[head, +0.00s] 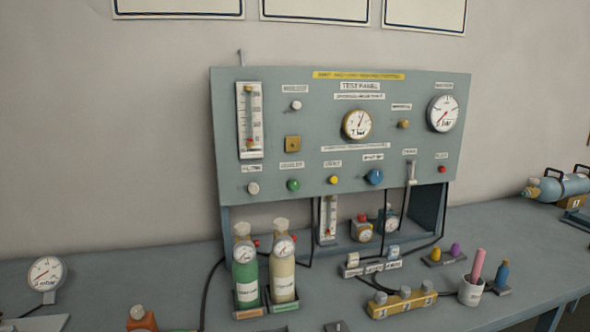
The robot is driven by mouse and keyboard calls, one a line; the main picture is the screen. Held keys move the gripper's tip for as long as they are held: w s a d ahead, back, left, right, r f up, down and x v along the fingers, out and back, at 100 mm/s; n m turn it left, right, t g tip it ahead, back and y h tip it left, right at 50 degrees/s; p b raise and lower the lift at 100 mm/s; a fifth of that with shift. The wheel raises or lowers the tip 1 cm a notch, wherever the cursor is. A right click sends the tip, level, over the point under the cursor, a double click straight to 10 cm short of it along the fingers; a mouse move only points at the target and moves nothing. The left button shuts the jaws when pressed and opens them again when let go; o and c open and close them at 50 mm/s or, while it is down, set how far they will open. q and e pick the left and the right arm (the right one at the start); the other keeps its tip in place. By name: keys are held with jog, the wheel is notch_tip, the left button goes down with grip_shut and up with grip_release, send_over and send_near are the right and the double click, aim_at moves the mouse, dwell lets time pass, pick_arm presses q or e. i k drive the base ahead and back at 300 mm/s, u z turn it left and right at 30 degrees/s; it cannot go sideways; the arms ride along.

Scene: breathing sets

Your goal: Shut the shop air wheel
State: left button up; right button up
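A grey-green test panel (318,112) stands upright at the back of the bench. A round blue wheel (374,177) sits on its lower front, right of centre, under a small white label (373,157). The label is too small to read with certainty but may say shop air. I cannot tell from this view whether the wheel is open or shut. Neither of my grippers is in view, and nothing touches the wheel.
Left of the wheel are a yellow knob (334,180) and a green knob (293,185); a white lever (411,172) is to its right. A green bottle (246,284) and a cream bottle (283,277) stand before the panel. Black hoses and a yellow block (403,304) lie below.

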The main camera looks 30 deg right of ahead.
aim_at(375, 176)
jog(key=z, duration=3.1)
jog(key=i, duration=2.4)
jog(key=u, duration=2.25)
